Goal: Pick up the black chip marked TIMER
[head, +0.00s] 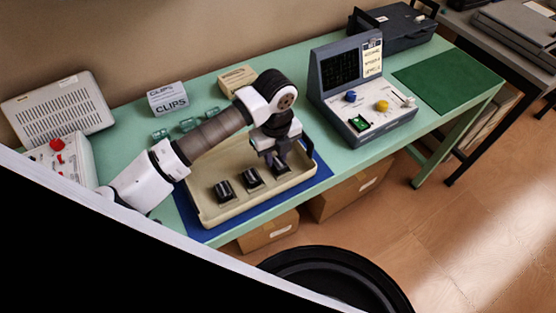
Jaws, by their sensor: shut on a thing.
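A cream tray (240,212) on a blue mat holds black chips in a row. One chip (223,191) is at the left and another chip (251,178) is in the middle. My gripper (278,161) points down over the right part of the tray and is shut on the rightmost black chip (281,170). The fingers partly cover this chip. Its marking is too small to read, so I cannot tell from the picture whether it says TIMER. I cannot tell whether the held chip is clear of the tray.
A grey console (349,112) with coloured knobs stands right of the tray. Behind my arm are a CLIPS box (168,99), a tan box (237,78) and small green clips (188,125). A green mat (447,80) at the right is bare.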

